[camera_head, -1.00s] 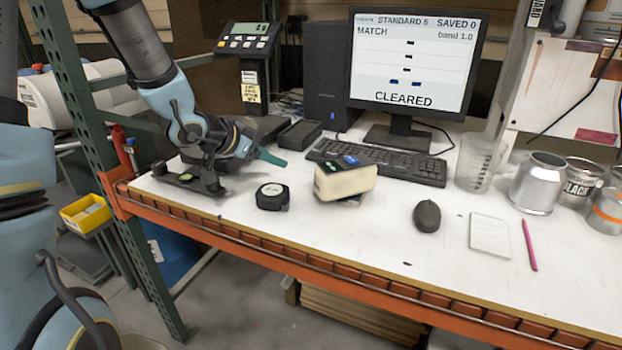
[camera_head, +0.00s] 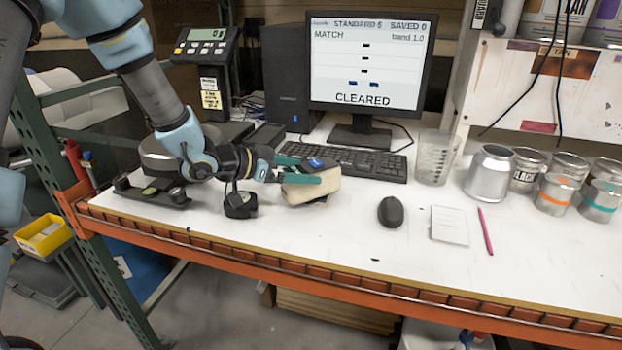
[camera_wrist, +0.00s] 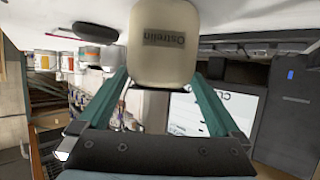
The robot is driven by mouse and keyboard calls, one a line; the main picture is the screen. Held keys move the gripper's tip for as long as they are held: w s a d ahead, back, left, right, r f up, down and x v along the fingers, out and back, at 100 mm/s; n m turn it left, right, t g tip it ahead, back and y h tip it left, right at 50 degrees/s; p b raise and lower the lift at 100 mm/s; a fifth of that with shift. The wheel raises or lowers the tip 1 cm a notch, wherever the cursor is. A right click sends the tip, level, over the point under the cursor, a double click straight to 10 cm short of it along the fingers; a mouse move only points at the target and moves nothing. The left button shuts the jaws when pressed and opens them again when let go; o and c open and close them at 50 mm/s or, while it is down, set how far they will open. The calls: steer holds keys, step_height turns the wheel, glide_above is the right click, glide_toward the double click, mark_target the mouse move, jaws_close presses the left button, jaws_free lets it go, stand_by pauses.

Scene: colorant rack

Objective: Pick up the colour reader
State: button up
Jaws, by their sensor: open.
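The colour reader, as I take it, is the cream block (camera_head: 314,188) with a dark top and a blue button, lying on the white bench in front of the keyboard. In the wrist view its cream end (camera_wrist: 163,60) with a dark label fills the top middle. My gripper (camera_head: 300,170) reaches it from the left, level and low over the bench. Its teal fingers are apart, one on each side of the block, in the wrist view (camera_wrist: 160,80) too. Whether they touch it I cannot tell. One finger hides part of the block's top.
A black tape measure (camera_head: 240,204) sits just below my wrist. The keyboard (camera_head: 345,161) and monitor (camera_head: 366,62) are behind. A mouse (camera_head: 391,212), a notepad (camera_head: 449,225) and a pink pen (camera_head: 485,231) lie to the right, with cans (camera_head: 490,172) beyond. The front bench strip is clear.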

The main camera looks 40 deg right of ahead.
mark_target(311, 172)
steer(key=p+x, duration=0.1)
steer(key=x, duration=0.2)
steer(key=shift+s+d+f, duration=0.1)
steer(key=shift+d+f, duration=0.05)
steer(key=shift+d, duration=0.05)
jaws_close()
stand_by(0.7)
